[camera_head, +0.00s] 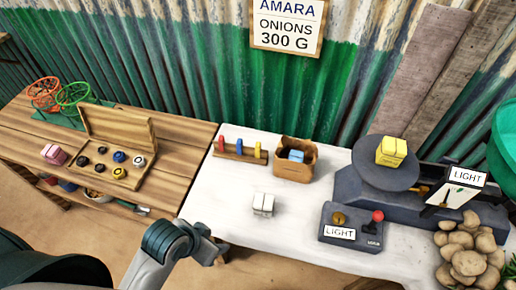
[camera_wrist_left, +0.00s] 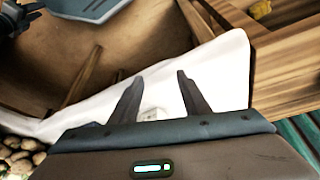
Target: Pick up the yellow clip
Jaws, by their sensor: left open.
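The yellow clip (camera_head: 257,150) stands at the right end of a small wooden rack (camera_head: 239,155), beside a blue clip (camera_head: 239,146) and a red clip (camera_head: 221,143). My left gripper (camera_head: 218,252) is at the front left edge of the white-covered table, nearer to me than the rack and apart from it. In the left wrist view my left gripper (camera_wrist_left: 157,84) is open, with a small white block (camera_wrist_left: 152,113) showing beyond its fingers. I cannot make out the yellow clip in that view. My right gripper is not in view.
A cardboard box (camera_head: 294,170) with blue packs stands right of the rack. The white block (camera_head: 263,204) sits in front. A scale (camera_head: 345,188) bears a yellow block (camera_head: 391,151); a control box (camera_head: 352,226) and potatoes (camera_head: 468,250) are nearby. A wooden table (camera_head: 180,140) adjoins left.

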